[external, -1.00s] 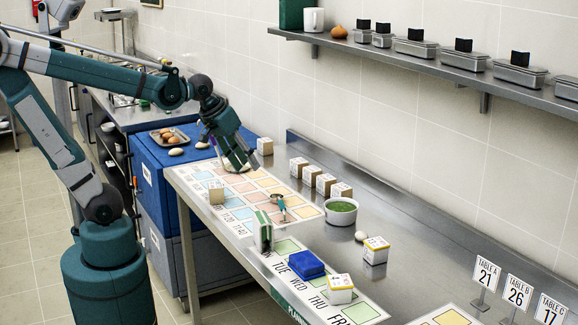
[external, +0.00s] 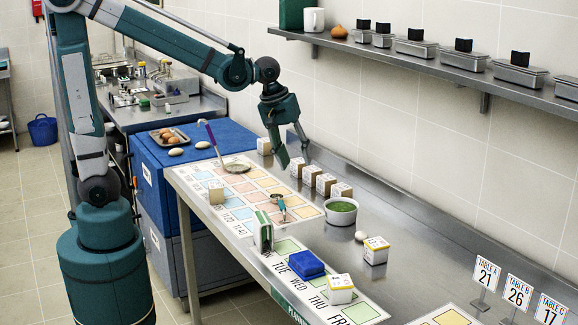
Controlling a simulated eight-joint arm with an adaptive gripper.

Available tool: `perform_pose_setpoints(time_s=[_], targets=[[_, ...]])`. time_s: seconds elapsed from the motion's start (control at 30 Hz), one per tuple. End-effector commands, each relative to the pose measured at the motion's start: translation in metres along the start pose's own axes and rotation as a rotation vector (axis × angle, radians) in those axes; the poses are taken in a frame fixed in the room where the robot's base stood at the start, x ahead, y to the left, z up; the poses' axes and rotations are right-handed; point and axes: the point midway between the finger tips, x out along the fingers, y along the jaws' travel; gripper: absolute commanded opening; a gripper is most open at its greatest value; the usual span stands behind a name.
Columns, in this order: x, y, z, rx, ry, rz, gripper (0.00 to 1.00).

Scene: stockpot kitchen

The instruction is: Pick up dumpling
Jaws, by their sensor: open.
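No object is clearly recognisable as a dumpling. A small pale round piece (external: 361,236) lies on the steel table beside a bowl of green contents (external: 341,212). Two pale oval pieces, one at the left (external: 176,151) and one at the right (external: 202,144), lie on top of the blue cabinet. Which of these is the dumpling I cannot tell.
Several small boxes (external: 326,184) line the table's back. A ladle (external: 238,167) with a purple handle rests on the coloured planner sheet. A blue block (external: 306,264) and white-yellow boxes (external: 375,250) stand nearer the front. A shelf (external: 420,63) overhangs the back.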

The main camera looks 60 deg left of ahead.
Motion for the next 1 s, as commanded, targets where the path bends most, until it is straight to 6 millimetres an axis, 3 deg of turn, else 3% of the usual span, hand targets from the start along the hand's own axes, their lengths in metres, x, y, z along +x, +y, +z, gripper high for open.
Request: perform_pose_setpoints(time_s=[0.57,1.0], targets=[[0.040,0.093,0.013,-0.248,-0.069,-0.091,0.40],[0.084,0.153,0.039,-0.436,-0.094,-0.179,0.40]])
